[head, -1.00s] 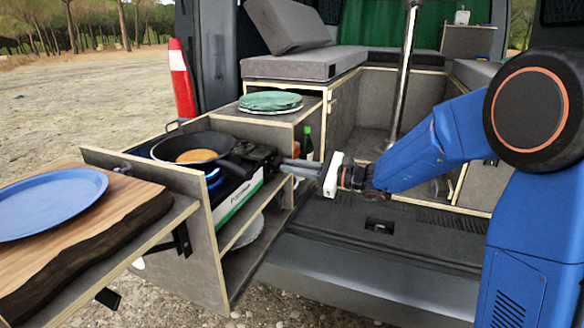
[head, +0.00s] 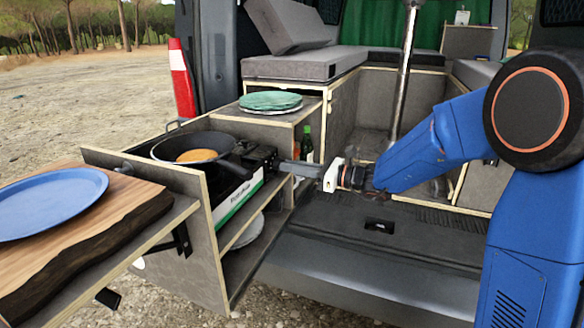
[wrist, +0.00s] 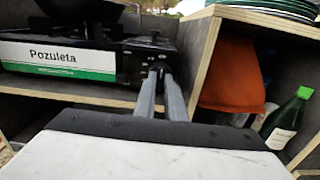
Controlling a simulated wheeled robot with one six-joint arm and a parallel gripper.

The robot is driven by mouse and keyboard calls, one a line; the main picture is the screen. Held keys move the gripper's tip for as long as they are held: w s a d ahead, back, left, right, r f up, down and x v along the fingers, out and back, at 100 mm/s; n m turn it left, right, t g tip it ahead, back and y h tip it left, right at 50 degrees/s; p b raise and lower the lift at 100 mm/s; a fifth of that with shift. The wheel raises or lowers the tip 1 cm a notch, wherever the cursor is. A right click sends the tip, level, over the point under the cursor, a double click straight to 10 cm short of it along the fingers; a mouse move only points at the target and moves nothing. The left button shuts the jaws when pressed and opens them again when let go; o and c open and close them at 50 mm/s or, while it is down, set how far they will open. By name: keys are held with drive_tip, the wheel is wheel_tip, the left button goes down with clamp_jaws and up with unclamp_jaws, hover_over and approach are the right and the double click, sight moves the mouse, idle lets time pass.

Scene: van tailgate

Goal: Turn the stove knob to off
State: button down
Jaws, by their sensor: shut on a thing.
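The black camping stove (head: 262,157) with a white and green label sits on the pull-out kitchen box. A black frying pan (head: 205,141) with a pancake (head: 197,155) stands on it. No blue flame shows under the pan. My gripper (head: 284,166) reaches in from the right to the stove's right end. In the wrist view its fingertips (wrist: 160,72) are closed together on the knob at the stove's front right. The knob is mostly hidden by the fingers. The stove (wrist: 150,52) also shows there at the upper left.
A wooden board (head: 120,215) with a blue plate (head: 50,203) is at the left. Green-topped plates (head: 270,101) lie on the cabinet top. A green bottle (wrist: 288,122) and an orange item (wrist: 231,75) stand in the compartment right of my fingers. The van floor is clear.

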drive_tip(key=c, duration=1.8)
unclamp_jaws()
drive_tip(key=shift+d, duration=0.1)
drive_tip(key=v, duration=1.7)
drive_tip(key=shift+d, duration=0.15)
drive_tip(key=shift+s, duration=0.1)
